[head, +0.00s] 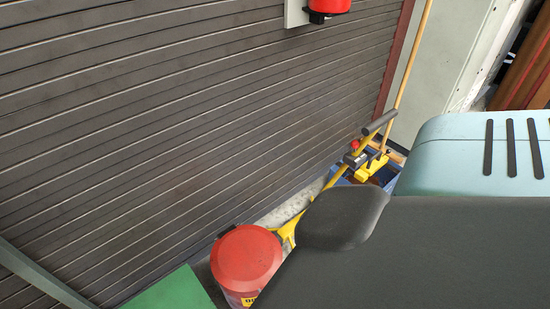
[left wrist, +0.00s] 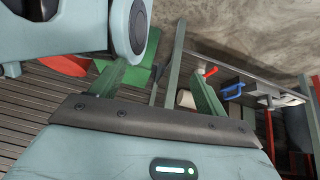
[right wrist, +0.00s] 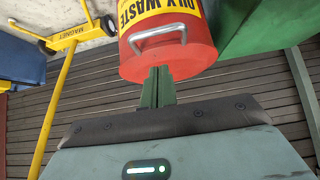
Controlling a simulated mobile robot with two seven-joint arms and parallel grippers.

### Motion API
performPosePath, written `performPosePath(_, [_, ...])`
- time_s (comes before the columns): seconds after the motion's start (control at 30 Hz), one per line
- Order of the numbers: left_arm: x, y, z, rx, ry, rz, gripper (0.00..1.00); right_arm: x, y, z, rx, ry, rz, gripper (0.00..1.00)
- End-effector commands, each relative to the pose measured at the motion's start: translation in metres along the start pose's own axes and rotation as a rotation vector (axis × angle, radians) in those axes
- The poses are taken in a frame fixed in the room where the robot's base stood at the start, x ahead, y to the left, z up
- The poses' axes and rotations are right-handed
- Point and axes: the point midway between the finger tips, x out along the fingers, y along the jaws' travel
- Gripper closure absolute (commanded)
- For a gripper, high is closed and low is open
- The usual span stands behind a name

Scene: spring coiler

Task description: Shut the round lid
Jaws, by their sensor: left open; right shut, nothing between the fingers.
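The round red lid (head: 246,258) shows from above in the head view, over the top of a red waste can (head: 238,299) with a yellow label. I cannot tell whether there is a gap under it. In the right wrist view the red can (right wrist: 190,58) shows close up, with its yellow label and a metal handle (right wrist: 157,38). My right gripper (right wrist: 157,72) is shut and empty, its tips just in front of the red surface; contact is unclear. In the left wrist view my left gripper (left wrist: 160,85) is open and empty. Neither gripper shows in the head view.
A green box (head: 168,291) stands beside the can. A yellow magnet sweeper (head: 372,166) and a blue container (head: 386,180) are near the slatted wall (head: 190,120). My dark arm link covers the lower right of the head view. A workbench (left wrist: 240,72) shows in the left wrist view.

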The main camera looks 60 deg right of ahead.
Motion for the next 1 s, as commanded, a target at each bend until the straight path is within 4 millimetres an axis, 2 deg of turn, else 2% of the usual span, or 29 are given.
performPosePath(0.1, [0.008,-0.002,0.002,0.005,0.004,0.000,0.25,0.009,0.002,0.012,0.001,-0.002,0.000,1.00])
performPosePath(0.3, [0.013,-0.002,0.001,0.007,0.009,-0.002,0.25,0.015,0.003,0.017,0.001,0.000,-0.001,1.00])
performPosePath(0.83, [0.015,-0.002,0.001,0.004,0.009,-0.003,0.25,0.016,0.003,0.018,0.001,0.001,-0.001,1.00])
performPosePath(1.0, [0.010,-0.002,-0.004,0.003,0.013,-0.003,0.25,0.011,0.004,0.012,0.001,0.002,-0.001,1.00])
